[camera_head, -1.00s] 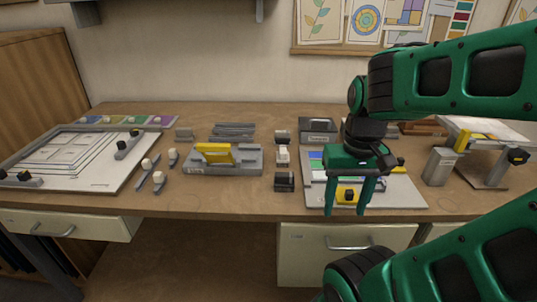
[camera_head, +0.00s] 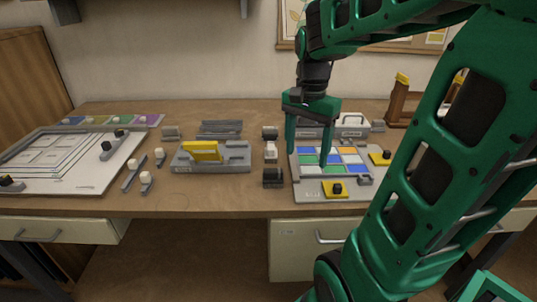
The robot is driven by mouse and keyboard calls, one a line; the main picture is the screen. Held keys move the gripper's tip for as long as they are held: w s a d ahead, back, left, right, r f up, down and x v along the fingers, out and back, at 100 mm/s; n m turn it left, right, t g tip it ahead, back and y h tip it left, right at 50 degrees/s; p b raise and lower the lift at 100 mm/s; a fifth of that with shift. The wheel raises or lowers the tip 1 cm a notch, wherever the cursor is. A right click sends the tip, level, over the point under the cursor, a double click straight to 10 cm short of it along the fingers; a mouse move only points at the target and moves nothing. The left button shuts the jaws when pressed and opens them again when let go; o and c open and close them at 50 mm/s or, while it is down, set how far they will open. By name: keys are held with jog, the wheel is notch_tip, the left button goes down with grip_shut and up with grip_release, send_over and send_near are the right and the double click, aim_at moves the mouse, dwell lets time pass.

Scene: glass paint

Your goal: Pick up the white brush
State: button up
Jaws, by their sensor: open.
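No object is clearly recognisable as the white brush at this size. Several small grey tools with whitish round knobs lie left of centre; one is the long thin tool (camera_head: 133,174), with the short knobbed tool (camera_head: 146,182) and another knobbed tool (camera_head: 159,157) to its right. A small white-topped block (camera_head: 270,152) stands between two dark blocks at mid-table. My gripper (camera_head: 307,158) points down with its fingers apart and nothing between them. It is over the left part of the coloured tile panel, right of the white-topped block.
The coloured tile panel (camera_head: 332,172) has yellow blocks with black knobs. A grey fixture with a yellow plate (camera_head: 201,151) stands left of centre. A white framed board (camera_head: 60,185) fills the left. The front strip of the wooden table (camera_head: 215,196) is clear.

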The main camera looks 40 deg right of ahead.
aim_at(271, 145)
jog(key=w+m, duration=0.3)
jog(key=w, duration=0.2)
jog(key=w+r+m, duration=0.1)
jog(key=w+m, duration=0.2)
jog(key=w, duration=0.2)
jog(key=w+d+r+m, duration=0.1)
jog(key=w+m, duration=0.2)
jog(key=w, duration=0.3)
jog(key=shift+m, duration=0.3)
jog(key=shift+w+f, duration=0.1)
jog(key=shift+w, duration=0.05)
notch_tip(271, 145, down, 11)
jog(key=shift+r, duration=0.15)
jog(key=shift+c, duration=0.7)
jog(key=c, duration=1.1)
jog(key=shift+r, duration=0.1)
